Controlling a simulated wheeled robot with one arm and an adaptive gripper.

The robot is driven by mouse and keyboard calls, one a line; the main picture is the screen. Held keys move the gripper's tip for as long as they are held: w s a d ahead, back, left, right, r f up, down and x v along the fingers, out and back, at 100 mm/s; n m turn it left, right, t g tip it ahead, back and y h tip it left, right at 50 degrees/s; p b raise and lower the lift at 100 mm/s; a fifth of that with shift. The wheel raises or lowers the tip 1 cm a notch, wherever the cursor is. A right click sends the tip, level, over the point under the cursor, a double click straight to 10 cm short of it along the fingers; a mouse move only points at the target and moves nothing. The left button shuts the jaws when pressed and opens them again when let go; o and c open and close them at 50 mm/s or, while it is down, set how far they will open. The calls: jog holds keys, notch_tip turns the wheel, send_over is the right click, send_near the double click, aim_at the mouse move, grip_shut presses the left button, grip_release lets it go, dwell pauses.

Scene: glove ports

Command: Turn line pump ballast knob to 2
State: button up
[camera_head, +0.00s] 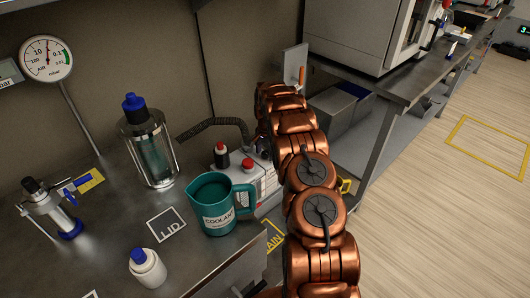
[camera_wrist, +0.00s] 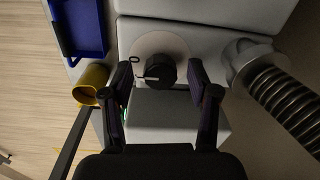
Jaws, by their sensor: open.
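In the wrist view, a round black knob (camera_wrist: 161,70) sits on a pale round dial (camera_wrist: 150,43) on a light housing. A white pointer line on the knob points left. A dark ring-shaped mark shows at the dial's upper left; no number 2 can be read. My gripper (camera_wrist: 160,74) is open, with one dark finger on each side of the knob. Gaps show between both fingers and the knob. In the head view, a pale pump body (camera_head: 262,187) shows partly behind my copper arm; the knob and my gripper are hidden there.
In the wrist view, a ribbed metal hose (camera_wrist: 283,95) is at right, a yellow cylinder (camera_wrist: 90,84) and blue tray (camera_wrist: 80,28) at left. In the head view, a teal coolant jug (camera_head: 215,205) stands at the bench edge beside my arm. Open floor (camera_head: 430,220) lies right.

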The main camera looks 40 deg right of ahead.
jog(key=shift+c, duration=0.2)
grip_shut()
dwell(0.3)
jog(key=shift+n, duration=0.4)
jog(key=n+b, duration=0.1)
jog(key=n, duration=0.2)
jog(key=shift+n, duration=0.4)
jog(key=n, duration=0.4)
jog(key=shift+b, duration=0.3)
jog(key=n, duration=0.4)
jog(key=shift+d+n+b, duration=0.1)
jog(key=shift+n+b, duration=0.2)
jog(key=shift+n, duration=0.1)
jog(key=n, duration=0.4)
jog(key=shift+g, duration=0.3)
jog(key=shift+n, duration=0.4)
